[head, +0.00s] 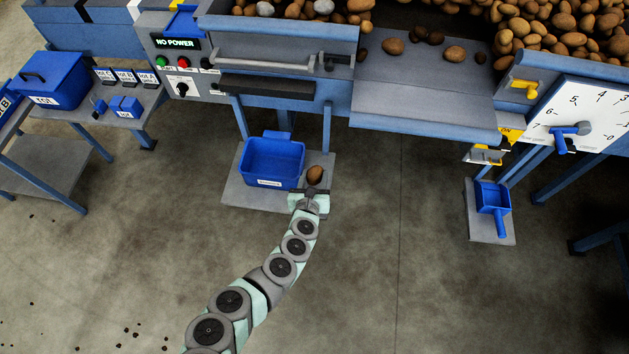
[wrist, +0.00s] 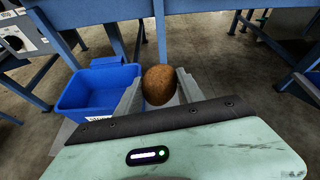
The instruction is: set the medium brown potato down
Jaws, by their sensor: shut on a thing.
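The medium brown potato (head: 315,174) is at the tip of my gripper (head: 313,187), just right of a blue bin in the head view. In the wrist view the potato (wrist: 159,85) sits between the two grey fingers of my gripper (wrist: 158,88), which are shut on it. The blue bin (head: 272,162) stands on a grey board (head: 240,193) under the machine; the bin also shows left of the potato in the wrist view (wrist: 97,90). I cannot tell whether the potato touches the board.
The grader's frame and grey shelf (head: 425,85) overhang behind the bin, with loose potatoes on top. A machine leg (head: 327,127) stands behind the potato. A blue scoop (head: 492,197) lies on a board at the right. The open floor (head: 400,260) in front is clear.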

